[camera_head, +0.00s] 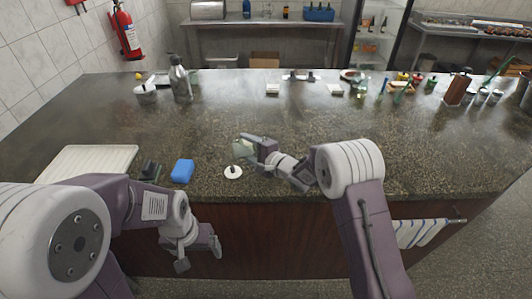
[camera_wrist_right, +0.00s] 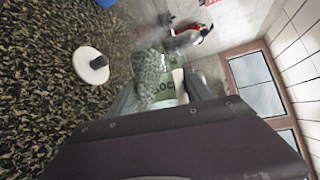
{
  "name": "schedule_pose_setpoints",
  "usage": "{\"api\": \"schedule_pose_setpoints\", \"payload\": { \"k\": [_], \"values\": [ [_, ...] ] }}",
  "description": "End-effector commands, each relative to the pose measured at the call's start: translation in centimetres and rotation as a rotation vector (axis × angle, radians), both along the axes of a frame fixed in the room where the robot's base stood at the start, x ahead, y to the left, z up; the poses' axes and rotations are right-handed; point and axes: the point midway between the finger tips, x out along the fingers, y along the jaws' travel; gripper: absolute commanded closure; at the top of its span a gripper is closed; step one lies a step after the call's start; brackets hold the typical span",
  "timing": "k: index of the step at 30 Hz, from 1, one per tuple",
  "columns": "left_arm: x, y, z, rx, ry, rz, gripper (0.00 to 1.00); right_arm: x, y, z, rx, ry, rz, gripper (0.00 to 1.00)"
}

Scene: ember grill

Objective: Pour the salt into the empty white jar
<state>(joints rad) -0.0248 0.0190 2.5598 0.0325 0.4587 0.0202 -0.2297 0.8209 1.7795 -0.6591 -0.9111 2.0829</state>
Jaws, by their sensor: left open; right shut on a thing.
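My right gripper (camera_head: 258,152) is shut on a small glass jar (camera_head: 243,148), held tilted above the counter's front part. In the right wrist view the jar (camera_wrist_right: 160,78) sits between the fingers, with a partly hidden dark-lettered label. Its glass looks speckled; I cannot tell salt from the counter showing through. My left gripper (camera_head: 198,252) is open and empty before the counter front.
A blue sponge (camera_head: 182,171), a dark item (camera_head: 150,171) and a white board (camera_head: 88,164) lie front left. A metal bottle (camera_head: 180,80) stands beside the white pot. Several bottles and a wooden block (camera_head: 457,89) stand back right. The counter's middle (camera_head: 250,115) is clear.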

Motion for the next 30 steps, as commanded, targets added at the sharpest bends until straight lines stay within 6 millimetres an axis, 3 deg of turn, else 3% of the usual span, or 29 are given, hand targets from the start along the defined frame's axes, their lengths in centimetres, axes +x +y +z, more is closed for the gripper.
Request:
{"api": "schedule_pose_setpoints", "payload": {
  "k": [11,30],
  "values": [
    [0.0,0.0,0.4,0.0,0.0,0.0,0.17,0.1,-0.1,0.3,0.04,0.013,-0.001,0.94],
    [0.0,0.0,-0.9,0.0,0.0,0.0,0.17,0.2,-0.4,0.6,0.106,0.035,0.0,0.94]
  ]
}}
